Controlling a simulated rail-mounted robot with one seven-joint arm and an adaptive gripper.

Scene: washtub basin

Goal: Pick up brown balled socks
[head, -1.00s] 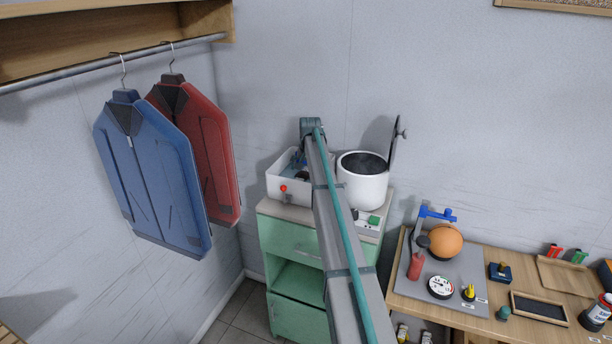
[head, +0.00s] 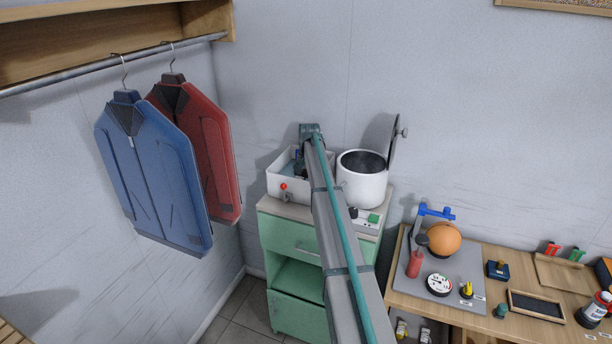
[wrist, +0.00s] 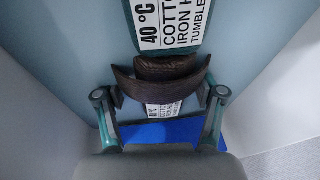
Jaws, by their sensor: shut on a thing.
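The brown balled socks (wrist: 165,74) show in the wrist view as a dark brown curved bundle, with a small white printed label below its front edge. My gripper (wrist: 163,92) has a finger on each side of the bundle and is shut on it. In the head view my gripper (head: 299,166) is a small dark shape inside the white washtub basin (head: 286,188). The socks cannot be made out there, and my arm hides the basin's right side.
In the wrist view a teal item with a care label (wrist: 172,24) lies beyond the socks, and a blue piece (wrist: 160,132) lies nearer. A white round pot (head: 362,188) with a raised lid stands right of the basin. Green drawers (head: 290,238) are below.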

